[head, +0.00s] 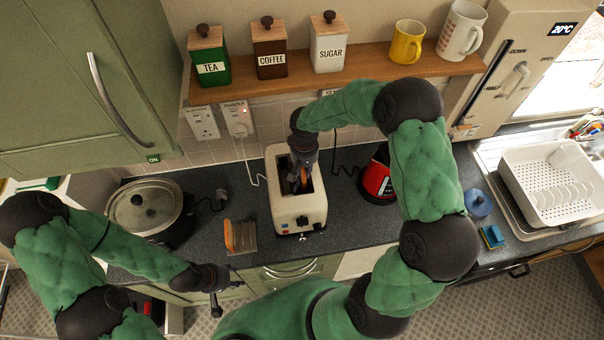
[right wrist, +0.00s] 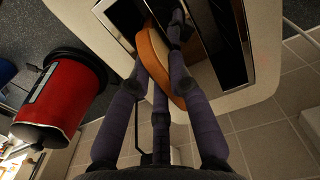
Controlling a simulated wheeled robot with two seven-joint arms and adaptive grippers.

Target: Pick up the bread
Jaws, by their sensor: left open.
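A brown slice of bread (right wrist: 152,55) stands at a slot of the cream toaster (head: 298,212), with fingers of my right gripper on either side of it in the right wrist view. My right gripper (head: 301,178) points down into the toaster top. Whether its fingers press on the slice cannot be told. In the head view the slice is mostly hidden by the gripper. Another brown slice (head: 229,236) stands in a small metal rack (head: 245,240) on the counter, left of the toaster. My left gripper (head: 222,290) is open and empty in front of the counter, below that rack.
A red appliance (head: 377,182) stands right of the toaster, partly behind my right arm. A lidded pot (head: 145,208) is at the left. A shelf (head: 370,65) with canisters and mugs hangs above. A white dish rack (head: 550,185) and a sponge (head: 492,236) are at the right.

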